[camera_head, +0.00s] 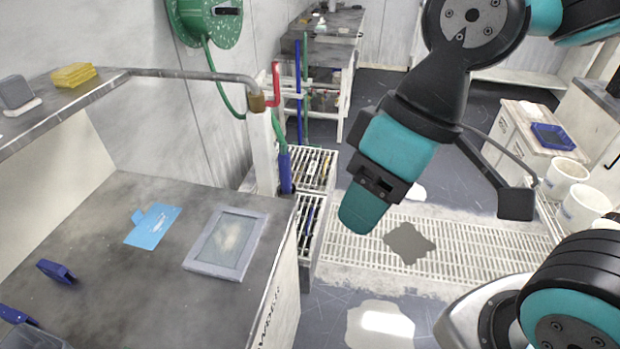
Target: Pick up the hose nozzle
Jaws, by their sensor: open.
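A blue, upright piece (285,172) at the lower end of a green hose looks like the hose nozzle. It sits beside a white post at the right back edge of the grey bench, and I cannot tell how it is held there. My gripper (362,208), with a teal end below a black slotted block, hangs to the right of it over the floor grating. It is open, and I see nothing held in it. The gap between its fingers is hidden from this side.
A green hose reel (207,18) is on the wall. A framed panel (226,243), a blue card (153,225) and a blue clip-like object (56,271) lie on the bench. Slatted racks (313,168) stand beside the post.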

